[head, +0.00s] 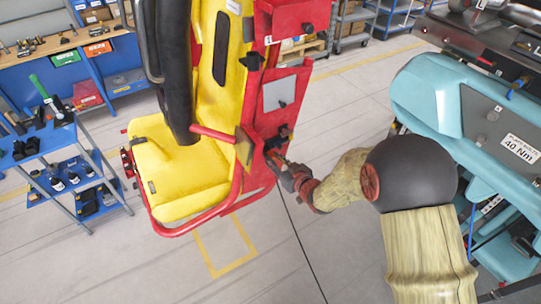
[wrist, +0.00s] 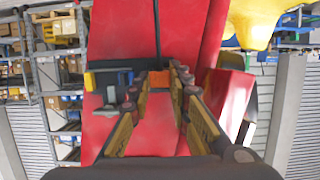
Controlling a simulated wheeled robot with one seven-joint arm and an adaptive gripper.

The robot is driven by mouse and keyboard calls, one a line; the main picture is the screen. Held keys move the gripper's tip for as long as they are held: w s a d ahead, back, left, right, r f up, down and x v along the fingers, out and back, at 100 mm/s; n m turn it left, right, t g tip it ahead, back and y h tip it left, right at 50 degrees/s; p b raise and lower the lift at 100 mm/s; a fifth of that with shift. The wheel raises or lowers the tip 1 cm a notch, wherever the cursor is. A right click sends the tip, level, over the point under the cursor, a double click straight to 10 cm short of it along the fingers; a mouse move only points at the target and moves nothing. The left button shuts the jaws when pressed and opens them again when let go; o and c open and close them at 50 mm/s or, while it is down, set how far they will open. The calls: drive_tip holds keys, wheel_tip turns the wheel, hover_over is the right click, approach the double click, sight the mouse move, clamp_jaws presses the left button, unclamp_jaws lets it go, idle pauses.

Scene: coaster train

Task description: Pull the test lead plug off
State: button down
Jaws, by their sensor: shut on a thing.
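My gripper (head: 277,160) reaches from the right to the red side panel of a yellow and red coaster seat (head: 185,165). In the wrist view, the two fingers of my gripper (wrist: 160,82) close in on a small orange piece (wrist: 160,79) against the red panel (wrist: 120,35). I take this orange piece to be the test lead plug. My gripper is shut on it. Its far end and the socket behind it are hidden. I cannot tell whether it is still seated.
Just left of the fingers, a grey and black fitting with a yellow end (wrist: 88,81) sticks out from the panel. A teal coaster body (head: 425,90) stands at the right, and a blue tool cart (head: 75,165) at the left. Open floor (head: 270,250) lies in front.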

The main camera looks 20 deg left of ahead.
drive_tip(key=shift+s+d, duration=1.65)
drive_tip(key=shift+d, duration=0.25)
